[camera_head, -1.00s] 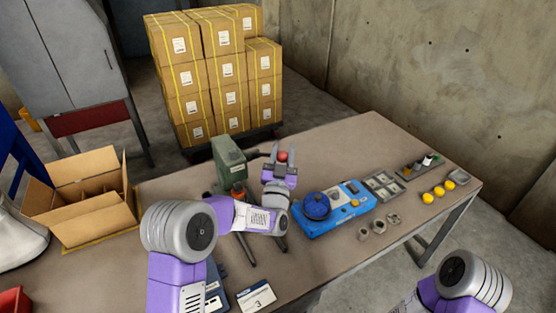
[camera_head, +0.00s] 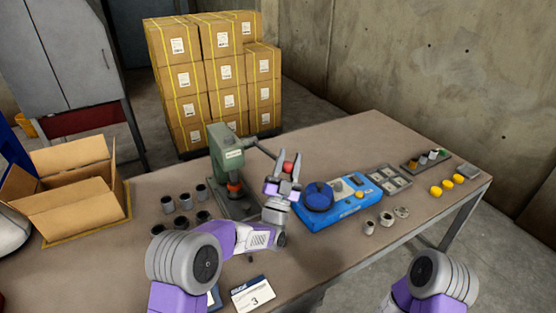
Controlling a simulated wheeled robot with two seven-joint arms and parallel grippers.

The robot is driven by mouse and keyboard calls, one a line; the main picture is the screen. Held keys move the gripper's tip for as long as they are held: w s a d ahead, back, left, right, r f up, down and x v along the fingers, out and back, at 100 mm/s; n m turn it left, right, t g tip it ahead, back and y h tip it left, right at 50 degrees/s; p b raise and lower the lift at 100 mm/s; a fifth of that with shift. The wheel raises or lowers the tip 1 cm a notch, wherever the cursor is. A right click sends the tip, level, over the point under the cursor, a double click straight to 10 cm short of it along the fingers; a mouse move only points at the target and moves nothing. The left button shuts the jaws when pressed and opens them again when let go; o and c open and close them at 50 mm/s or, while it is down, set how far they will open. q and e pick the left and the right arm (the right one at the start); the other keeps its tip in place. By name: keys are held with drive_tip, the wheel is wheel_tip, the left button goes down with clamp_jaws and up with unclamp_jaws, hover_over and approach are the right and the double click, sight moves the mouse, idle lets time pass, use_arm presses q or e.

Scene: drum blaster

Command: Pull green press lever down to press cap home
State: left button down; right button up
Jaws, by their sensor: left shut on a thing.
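The green press (camera_head: 225,146) stands upright on the table, left of centre. Its dark lever (camera_head: 264,151) slopes down to the right and ends in a red ball knob (camera_head: 289,167). My left gripper (camera_head: 289,163) points away from me, its fingers shut around the knob. My right gripper is out of view; only part of my right arm shows at the lower right.
A blue device (camera_head: 340,203) with a round dark-blue top stands right of my left gripper. Several grey cups (camera_head: 185,200) stand left of the press. An open carton (camera_head: 70,195) is at the left. Yellow pieces (camera_head: 447,185) and small trays are at the right.

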use_arm(q)
drive_tip(key=shift+f, duration=0.3)
drive_tip(key=c, duration=0.7)
unclamp_jaws()
drive_tip(key=shift+r, duration=0.1)
drive_tip(key=v, duration=0.7)
drive_tip(key=shift+s+f, duration=0.2)
drive_tip(key=shift+f, duration=0.05)
